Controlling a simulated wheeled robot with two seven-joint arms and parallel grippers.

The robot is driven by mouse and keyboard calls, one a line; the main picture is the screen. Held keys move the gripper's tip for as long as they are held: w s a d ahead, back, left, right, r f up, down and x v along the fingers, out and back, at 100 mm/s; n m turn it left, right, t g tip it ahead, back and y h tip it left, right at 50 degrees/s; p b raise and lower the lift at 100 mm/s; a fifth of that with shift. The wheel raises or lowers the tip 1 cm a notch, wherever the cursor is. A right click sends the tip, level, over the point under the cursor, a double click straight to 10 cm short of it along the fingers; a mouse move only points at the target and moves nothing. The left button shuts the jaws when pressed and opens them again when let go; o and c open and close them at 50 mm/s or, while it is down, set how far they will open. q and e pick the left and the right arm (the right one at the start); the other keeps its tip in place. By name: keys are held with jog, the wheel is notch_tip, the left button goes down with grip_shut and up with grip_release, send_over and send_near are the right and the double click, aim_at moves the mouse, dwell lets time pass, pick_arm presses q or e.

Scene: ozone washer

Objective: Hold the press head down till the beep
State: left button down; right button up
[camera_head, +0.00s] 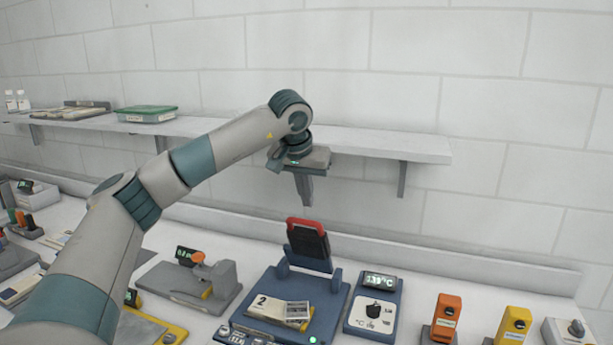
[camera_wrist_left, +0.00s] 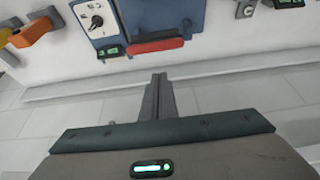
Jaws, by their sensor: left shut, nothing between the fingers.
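The press has a blue base (camera_head: 240,322) marked by a card with the number 2. Its dark press head (camera_head: 308,246) is tilted up, with a red handle (camera_head: 306,224) along its top edge. In the left wrist view the red handle (camera_wrist_left: 156,46) lies just beyond my fingertips. My left gripper (camera_head: 306,203) is shut and empty, pointing down above the raised head, apart from it. Its closed fingers (camera_wrist_left: 159,77) also show in the left wrist view. My right gripper is out of view.
A wall shelf (camera_head: 380,146) runs behind my left arm, with a green-lidded box (camera_head: 146,113) on it. A grey device (camera_head: 190,282) stands left of the press. Orange (camera_head: 446,314) and yellow (camera_head: 513,324) devices stand to the right. Bare counter lies behind the press.

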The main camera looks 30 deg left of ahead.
pick_arm(q)
jog(key=shift+s+d+f+p, duration=0.2)
jog(key=shift+s+f, duration=0.2)
jog(key=shift+s, duration=0.2)
jog(key=shift+s+d+f+p, duration=0.1)
jog(key=shift+s+f+p, duration=0.1)
jog(key=shift+s+f, duration=0.25)
jog(key=shift+s, duration=0.1)
jog(key=shift+a, duration=0.1)
